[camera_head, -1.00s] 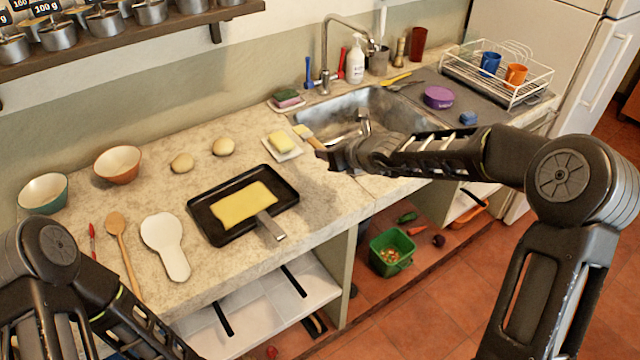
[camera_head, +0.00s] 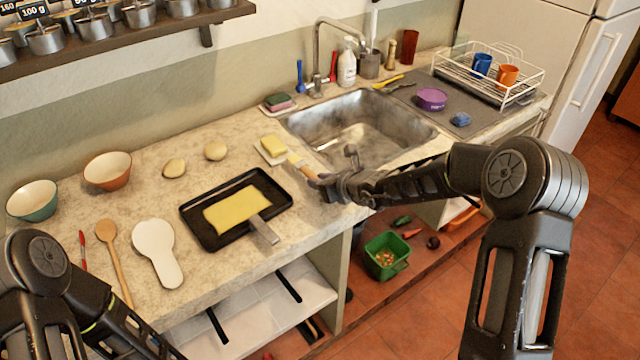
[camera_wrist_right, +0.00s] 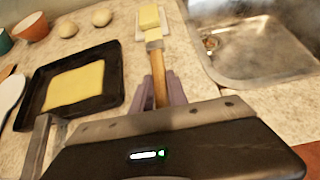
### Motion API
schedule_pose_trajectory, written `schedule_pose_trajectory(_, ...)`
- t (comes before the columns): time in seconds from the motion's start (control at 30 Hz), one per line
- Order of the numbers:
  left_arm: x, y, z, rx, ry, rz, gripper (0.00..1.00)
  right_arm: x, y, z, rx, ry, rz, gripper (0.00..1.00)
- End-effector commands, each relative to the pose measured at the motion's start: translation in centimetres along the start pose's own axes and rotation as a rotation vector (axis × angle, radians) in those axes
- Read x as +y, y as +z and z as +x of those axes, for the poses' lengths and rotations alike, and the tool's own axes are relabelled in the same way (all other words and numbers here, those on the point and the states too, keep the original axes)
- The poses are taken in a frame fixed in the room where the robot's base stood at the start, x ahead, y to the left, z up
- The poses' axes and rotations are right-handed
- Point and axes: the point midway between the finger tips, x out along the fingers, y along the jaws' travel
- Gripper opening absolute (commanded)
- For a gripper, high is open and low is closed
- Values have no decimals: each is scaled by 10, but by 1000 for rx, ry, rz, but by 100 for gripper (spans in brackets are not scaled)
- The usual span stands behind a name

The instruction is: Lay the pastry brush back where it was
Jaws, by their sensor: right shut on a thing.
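The pastry brush (camera_head: 301,166) has a wooden handle and pale bristles. My right gripper (camera_head: 317,180) is shut on its handle, between the black tray and the sink. In the right wrist view, the brush handle (camera_wrist_right: 161,78) runs up from between the fingers (camera_wrist_right: 162,95) of my right gripper. Its bristle end points toward the butter dish and appears close to or overlapping its near edge. I cannot tell whether the brush touches the counter. My left gripper is out of view; only my left arm shows at lower left.
A butter block (camera_head: 273,145) sits on a small white dish. A black tray (camera_head: 205,232) holds a yellow sheet and a metal-bladed tool. The sink (camera_head: 365,125) lies right of my gripper. Bare counter (camera_head: 320,205) shows between tray and gripper.

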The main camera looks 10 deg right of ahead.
Motion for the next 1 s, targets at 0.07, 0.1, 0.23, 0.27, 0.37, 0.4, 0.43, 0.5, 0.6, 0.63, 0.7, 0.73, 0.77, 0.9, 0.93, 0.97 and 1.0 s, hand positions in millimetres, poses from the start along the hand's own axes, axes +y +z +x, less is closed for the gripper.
schedule_pose_trajectory(0.07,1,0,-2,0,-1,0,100,0,-8,5,2,0,1,0)
schedule_pose_trajectory(0.1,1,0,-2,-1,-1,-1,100,0,-10,6,1,0,0,0)
schedule_pose_trajectory(0.23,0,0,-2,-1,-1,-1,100,0,-11,7,-2,-2,-1,0)
schedule_pose_trajectory(0.27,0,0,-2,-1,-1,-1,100,0,-11,7,-2,-2,-1,0)
schedule_pose_trajectory(0.37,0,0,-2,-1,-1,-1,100,0,-11,7,-1,-1,-1,0)
schedule_pose_trajectory(0.4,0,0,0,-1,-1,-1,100,0,-12,8,-1,-1,-1,0)
schedule_pose_trajectory(0.43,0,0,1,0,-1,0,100,0,-13,8,-1,-1,-1,0)
schedule_pose_trajectory(0.5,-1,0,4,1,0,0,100,0,-15,10,-1,-1,-2,0)
schedule_pose_trajectory(0.6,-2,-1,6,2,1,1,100,0,-17,11,-1,-1,-2,0)
schedule_pose_trajectory(0.63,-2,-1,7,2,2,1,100,0,-18,12,-1,-1,-2,0)
schedule_pose_trajectory(0.7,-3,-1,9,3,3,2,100,0,-19,13,-2,0,-2,0)
schedule_pose_trajectory(0.73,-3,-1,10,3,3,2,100,0,-20,13,-2,0,-2,0)
schedule_pose_trajectory(0.77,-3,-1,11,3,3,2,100,0,-20,13,-2,0,-2,0)
schedule_pose_trajectory(0.9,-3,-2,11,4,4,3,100,0,-21,14,-2,-1,-2,0)
schedule_pose_trajectory(0.93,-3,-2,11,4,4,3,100,0,-20,13,-2,-1,-2,0)
schedule_pose_trajectory(0.97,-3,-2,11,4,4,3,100,0,-21,13,-1,-1,-1,20)
schedule_pose_trajectory(1.0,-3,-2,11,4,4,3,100,0,-21,13,-1,-1,-1,23)
